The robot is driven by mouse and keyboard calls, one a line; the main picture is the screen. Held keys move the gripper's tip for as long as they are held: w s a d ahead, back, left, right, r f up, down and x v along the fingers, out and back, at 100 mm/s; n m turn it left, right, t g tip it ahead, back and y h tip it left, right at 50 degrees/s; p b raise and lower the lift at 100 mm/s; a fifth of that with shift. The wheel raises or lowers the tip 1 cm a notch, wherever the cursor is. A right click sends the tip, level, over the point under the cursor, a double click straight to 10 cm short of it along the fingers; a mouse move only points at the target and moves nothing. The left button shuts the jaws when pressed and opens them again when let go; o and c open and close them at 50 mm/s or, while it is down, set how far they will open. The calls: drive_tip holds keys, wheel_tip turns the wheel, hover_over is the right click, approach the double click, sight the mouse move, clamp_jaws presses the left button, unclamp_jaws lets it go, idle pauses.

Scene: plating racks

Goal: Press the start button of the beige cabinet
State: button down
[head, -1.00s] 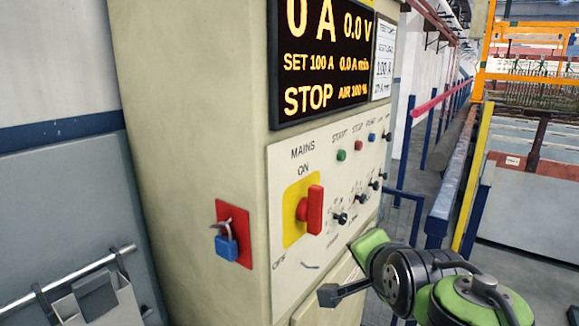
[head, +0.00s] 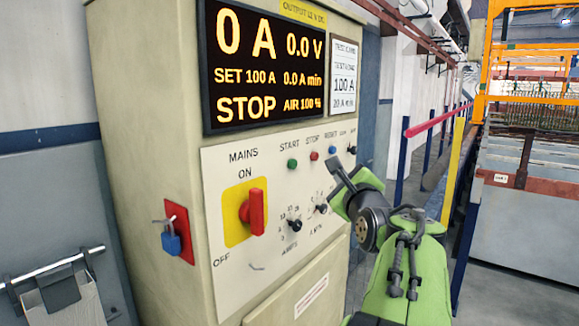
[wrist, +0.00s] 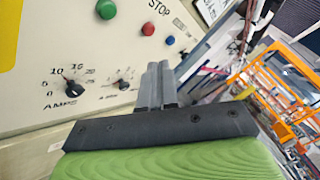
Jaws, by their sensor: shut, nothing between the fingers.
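The beige cabinet (head: 145,110) stands at the left of the head view. Its panel carries the green START button (head: 292,164), with the red STOP button (head: 314,156) and the blue RESET button (head: 331,150) to its right. In the wrist view the green button (wrist: 106,9) is at the top edge, left of the red button (wrist: 147,29). My gripper (head: 333,164) is shut and empty, in front of the panel, right of and below the START button. In the wrist view its fingers (wrist: 155,72) are together and appear apart from the green button.
The display (head: 265,65) reads STOP and 0 A. The red mains switch (head: 257,212) and the AMPS knob (head: 295,225) sit on the same panel. A blue padlock (head: 171,243) hangs on the cabinet's side. Railings and an orange frame stand at right.

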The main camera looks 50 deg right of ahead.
drive_tip(key=w+p, duration=0.2)
drive_tip(key=w, duration=0.6)
drive_tip(key=shift+w+a, duration=0.3)
drive_tip(key=shift+a, duration=0.1)
drive_tip(key=shift+w, duration=0.1)
idle(1.4)
drive_tip(key=shift+w, duration=0.35)
drive_tip(key=shift+w+a, duration=0.1)
drive_tip(key=shift+w, duration=0.4)
idle(0.8)
drive_tip(key=shift+s, duration=0.1)
drive_tip(key=shift+s+b, duration=0.4)
drive_tip(key=shift+s, duration=0.45)
drive_tip(key=s, duration=0.1)
drive_tip(key=s+b, duration=0.1)
drive_tip(key=s, duration=0.3)
drive_tip(key=shift+d+b, duration=0.3)
